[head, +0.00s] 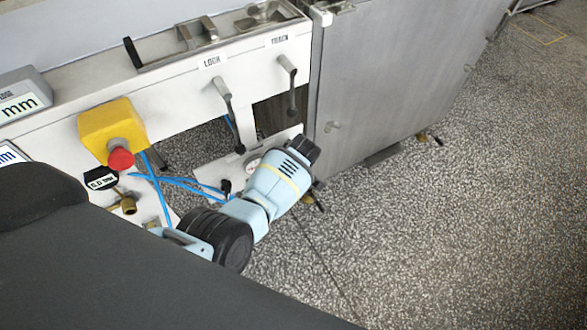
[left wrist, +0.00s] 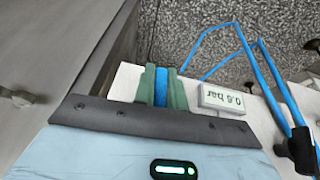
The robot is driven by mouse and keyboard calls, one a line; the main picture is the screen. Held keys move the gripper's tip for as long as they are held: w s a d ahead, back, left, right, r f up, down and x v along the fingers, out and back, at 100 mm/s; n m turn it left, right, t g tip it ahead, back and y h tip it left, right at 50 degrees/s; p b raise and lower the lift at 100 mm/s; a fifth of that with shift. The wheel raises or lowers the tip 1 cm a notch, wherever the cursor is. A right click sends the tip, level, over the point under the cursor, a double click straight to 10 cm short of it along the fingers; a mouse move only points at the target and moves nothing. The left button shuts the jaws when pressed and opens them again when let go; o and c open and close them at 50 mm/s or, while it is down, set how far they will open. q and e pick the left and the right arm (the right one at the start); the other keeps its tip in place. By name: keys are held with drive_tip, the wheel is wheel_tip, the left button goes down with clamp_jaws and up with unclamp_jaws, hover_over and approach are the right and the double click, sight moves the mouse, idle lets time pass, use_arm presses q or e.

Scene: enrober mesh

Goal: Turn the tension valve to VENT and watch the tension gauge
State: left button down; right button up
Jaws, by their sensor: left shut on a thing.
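In the left wrist view my left gripper (left wrist: 161,84) has its two green fingers closed on a narrow blue piece (left wrist: 161,88), which looks like the tension valve's handle. The valve body and any VENT mark are hidden. A white readout (left wrist: 226,99) right of the fingers shows 0.6 bar, upside down in this view. In the head view my left wrist covers the fingers and the valve. My right gripper is not in view.
Blue hoses (head: 175,181) run left of the wrist; a black fitting (left wrist: 302,150) holds one. A yellow box with a red button (head: 120,158) hangs on the white frame. Two grey levers (head: 223,90) sit above. A steel door (head: 400,70) stands right. The speckled floor (head: 430,240) is clear.

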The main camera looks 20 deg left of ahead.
use_arm(q)
drive_tip(key=shift+s+a+y, duration=0.1)
drive_tip(key=shift+a+y, duration=0.05)
drive_tip(key=shift+y, duration=0.15)
idle(0.4)
drive_tip(key=c, duration=1.4)
unclamp_jaws()
drive_tip(key=shift+c, duration=0.2)
drive_tip(key=p+v, duration=0.3)
drive_tip(key=v, duration=0.5)
